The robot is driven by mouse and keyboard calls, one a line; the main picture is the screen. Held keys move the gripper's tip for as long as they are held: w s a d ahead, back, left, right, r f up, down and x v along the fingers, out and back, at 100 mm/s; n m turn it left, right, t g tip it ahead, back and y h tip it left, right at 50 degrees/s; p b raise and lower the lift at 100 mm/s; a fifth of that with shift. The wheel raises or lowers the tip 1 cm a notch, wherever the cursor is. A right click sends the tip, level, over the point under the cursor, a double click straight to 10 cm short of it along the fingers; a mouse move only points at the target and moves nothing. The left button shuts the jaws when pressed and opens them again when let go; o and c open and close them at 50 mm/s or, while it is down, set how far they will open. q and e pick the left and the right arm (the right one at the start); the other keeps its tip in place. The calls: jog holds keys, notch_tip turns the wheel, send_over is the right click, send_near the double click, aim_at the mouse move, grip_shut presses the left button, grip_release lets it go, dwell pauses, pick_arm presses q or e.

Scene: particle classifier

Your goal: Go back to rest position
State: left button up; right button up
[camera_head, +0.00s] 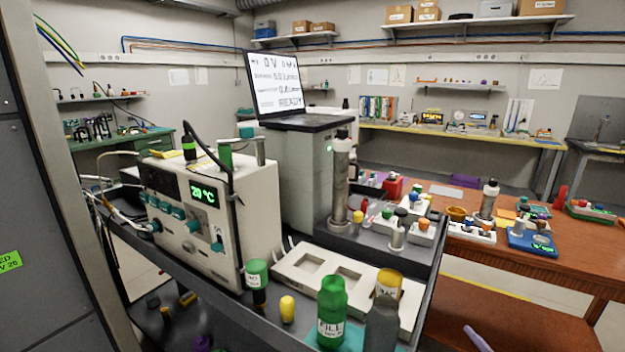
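Neither of my grippers shows in the head view, and no arm of mine can be made out. In front of me stands a grey bench with a white control box (215,220) whose green display reads 20 °C. A green-capped vial (257,280) and a small yellow vial (287,309) stand to the left of these.
A white tray with square recesses (318,252) lies on the bench. A laptop (277,85) stands open on a grey cabinet behind. A wooden table (560,265) with several small devices is at the right. A grey panel (45,190) closes off the left. Open floor shows at lower right.

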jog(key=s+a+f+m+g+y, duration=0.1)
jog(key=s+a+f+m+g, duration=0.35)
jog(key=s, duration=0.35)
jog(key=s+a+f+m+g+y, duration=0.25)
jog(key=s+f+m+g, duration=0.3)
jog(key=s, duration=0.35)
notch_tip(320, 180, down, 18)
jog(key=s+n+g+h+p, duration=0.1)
jog(key=p, duration=0.3)
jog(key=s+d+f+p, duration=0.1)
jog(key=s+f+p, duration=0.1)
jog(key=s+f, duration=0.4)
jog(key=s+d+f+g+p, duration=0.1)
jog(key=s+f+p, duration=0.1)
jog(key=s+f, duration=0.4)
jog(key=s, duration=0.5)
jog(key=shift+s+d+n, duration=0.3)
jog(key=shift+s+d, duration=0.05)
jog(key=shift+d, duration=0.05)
